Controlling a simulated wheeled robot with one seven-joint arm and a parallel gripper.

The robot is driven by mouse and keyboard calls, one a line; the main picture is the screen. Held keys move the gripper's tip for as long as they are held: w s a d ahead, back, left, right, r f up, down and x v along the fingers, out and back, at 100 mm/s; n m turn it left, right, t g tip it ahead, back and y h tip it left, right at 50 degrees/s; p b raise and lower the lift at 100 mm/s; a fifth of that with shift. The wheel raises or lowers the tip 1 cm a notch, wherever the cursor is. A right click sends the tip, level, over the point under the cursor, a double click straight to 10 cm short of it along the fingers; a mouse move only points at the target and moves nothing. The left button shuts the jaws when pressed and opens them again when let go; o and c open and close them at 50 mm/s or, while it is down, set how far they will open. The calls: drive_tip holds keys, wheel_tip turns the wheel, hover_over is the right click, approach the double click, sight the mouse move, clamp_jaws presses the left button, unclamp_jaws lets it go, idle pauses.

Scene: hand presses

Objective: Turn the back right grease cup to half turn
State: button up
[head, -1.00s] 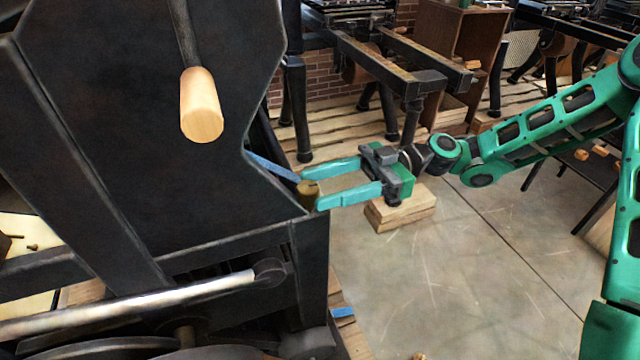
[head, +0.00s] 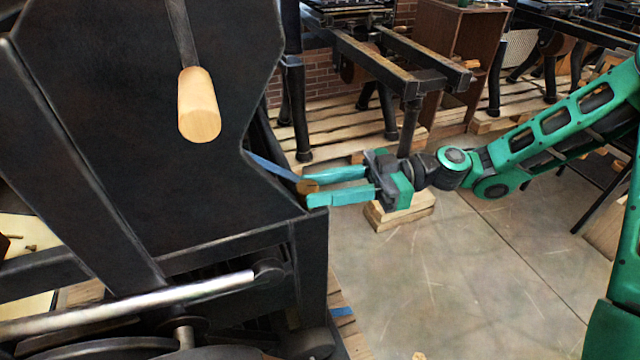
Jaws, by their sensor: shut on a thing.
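The grease cup (head: 306,187) is a small brass-coloured cap at the right edge of the black press (head: 150,150). My gripper (head: 311,187) reaches in from the right with its two teal fingers on either side of the cup, shut on it. The near finger hides the cup's lower part. Any mark showing how far the cup is turned is too small to read.
A wooden handle (head: 199,105) hangs in front of the press. A silver bar (head: 140,305) crosses low at left. A blue strip (head: 268,168) runs down the press edge to the cup. A wooden block (head: 400,212) lies on the floor below my gripper. Open floor lies to the right.

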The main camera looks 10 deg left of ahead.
drive_tip(key=shift+s+m+t+y, duration=0.2)
drive_tip(key=shift+m+t+y, duration=0.1)
drive_tip(key=shift+m+t, duration=0.5)
drive_tip(key=shift+s+m+t+y, duration=0.25)
drive_tip(key=shift+m+t, duration=0.25)
drive_tip(key=shift+t, duration=0.6)
drive_tip(key=o, duration=1)
drive_tip(key=shift+o, duration=0.2)
drive_tip(key=shift+w+d, duration=0.1)
drive_tip(key=shift+d, duration=0.25)
drive_tip(key=w+d, duration=0.1)
drive_tip(key=d, duration=0.9)
drive_tip(key=shift+w, duration=0.35)
